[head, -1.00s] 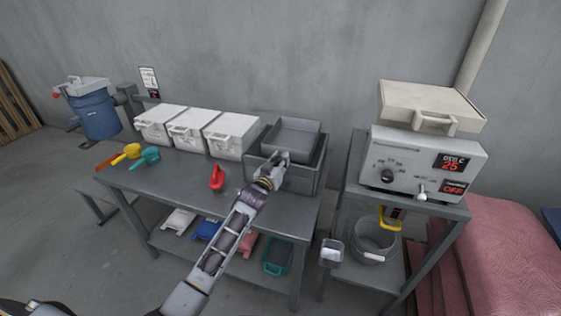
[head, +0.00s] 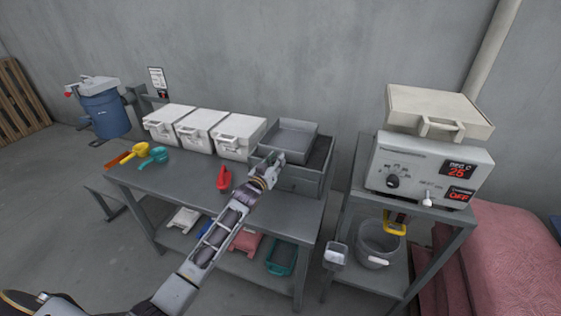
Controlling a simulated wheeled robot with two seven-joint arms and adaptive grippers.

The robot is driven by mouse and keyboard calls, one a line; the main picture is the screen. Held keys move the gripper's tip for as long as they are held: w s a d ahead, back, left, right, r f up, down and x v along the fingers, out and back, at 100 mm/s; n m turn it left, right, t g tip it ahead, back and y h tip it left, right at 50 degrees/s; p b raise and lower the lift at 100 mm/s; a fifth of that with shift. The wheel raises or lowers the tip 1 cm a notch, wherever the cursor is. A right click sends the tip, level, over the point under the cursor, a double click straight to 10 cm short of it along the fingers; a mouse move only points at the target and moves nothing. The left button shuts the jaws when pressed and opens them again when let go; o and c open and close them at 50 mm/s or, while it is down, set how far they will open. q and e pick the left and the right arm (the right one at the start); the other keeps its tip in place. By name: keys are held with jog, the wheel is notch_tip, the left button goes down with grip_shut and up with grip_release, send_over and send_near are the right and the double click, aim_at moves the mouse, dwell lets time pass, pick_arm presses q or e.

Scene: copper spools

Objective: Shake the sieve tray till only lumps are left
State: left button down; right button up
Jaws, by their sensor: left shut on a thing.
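The grey sieve tray (head: 291,134) is at the back right of the workbench, on top of a larger dark grey open box (head: 304,180). It sits toward the left side of that box, and a strip of the box's dark inside shows to its right. My left gripper (head: 271,163) is shut on the tray's near edge, and the arm reaches in from the bottom left. The tray's floor looks plain grey; I cannot make out lumps or powder in it. My right gripper is not in view.
Three white lidded bins (head: 204,131) stand left of the tray. A red scoop (head: 225,178) lies near the arm; yellow (head: 136,152) and teal (head: 155,157) scoops lie at the bench's left. A control oven (head: 430,172) stands on the right-hand stand.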

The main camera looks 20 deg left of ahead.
pick_arm(q)
jog(key=c, duration=1.4)
grip_release()
jog(key=shift+o, duration=1.4)
jog(key=shift+s+a+f, duration=0.1)
jog(key=shift+s, duration=0.7)
jog(key=s+a, duration=0.1)
jog(key=s, duration=0.9)
jog(key=shift+s, duration=0.15)
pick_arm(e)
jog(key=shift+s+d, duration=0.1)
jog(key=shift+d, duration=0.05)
